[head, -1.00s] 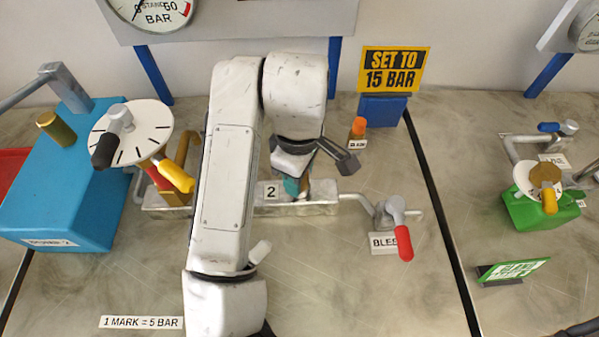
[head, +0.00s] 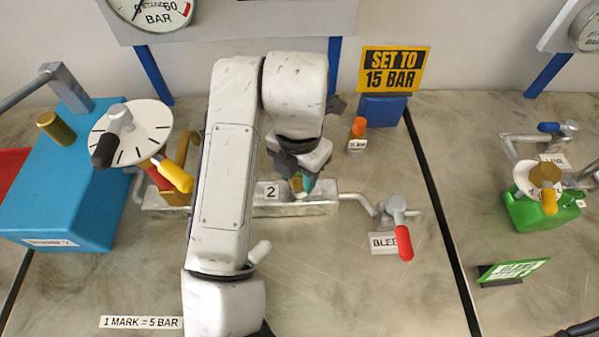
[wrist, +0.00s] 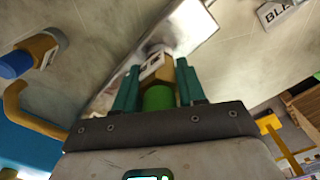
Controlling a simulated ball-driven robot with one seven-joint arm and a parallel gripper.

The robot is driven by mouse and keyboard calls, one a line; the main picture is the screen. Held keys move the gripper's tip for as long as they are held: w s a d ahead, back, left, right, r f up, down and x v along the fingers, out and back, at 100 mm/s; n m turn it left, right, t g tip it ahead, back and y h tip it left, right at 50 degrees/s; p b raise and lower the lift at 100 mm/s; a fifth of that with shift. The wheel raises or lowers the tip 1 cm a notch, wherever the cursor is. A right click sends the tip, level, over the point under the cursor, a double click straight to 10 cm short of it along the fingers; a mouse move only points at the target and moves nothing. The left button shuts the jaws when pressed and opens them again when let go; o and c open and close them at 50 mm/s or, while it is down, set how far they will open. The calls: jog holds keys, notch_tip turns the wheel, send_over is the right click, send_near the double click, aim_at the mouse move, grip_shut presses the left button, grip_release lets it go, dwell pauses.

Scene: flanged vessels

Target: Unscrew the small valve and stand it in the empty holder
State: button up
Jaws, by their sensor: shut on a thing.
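My gripper (head: 299,184) is low over the metal block marked 2 (head: 322,208) in the head view, partly hidden by my wrist. In the wrist view, its two teal fingers (wrist: 158,70) are shut on a small valve with a green cap (wrist: 158,97), a brass body and a white label. The pale metal block (wrist: 192,28) lies just beyond the valve. I cannot tell whether the valve is still threaded into it. I cannot make out an empty holder.
An orange-capped fitting (head: 357,132) stands behind right of the block. A red-handled bleed valve (head: 402,235) is to the right. A dial with yellow and black handles (head: 140,135) and a blue tank (head: 75,195) are at left.

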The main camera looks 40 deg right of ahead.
jog(key=n, duration=0.3)
jog(key=o, duration=1.3)
jog(key=shift+c, duration=0.2)
jog(key=shift+r, duration=0.15)
notch_tip(320, 180, up, 11)
jog(key=p, duration=0.7)
jog(key=shift+f+p, duration=0.2)
jog(key=shift+p, duration=0.15)
jog(key=shift+c, duration=0.2)
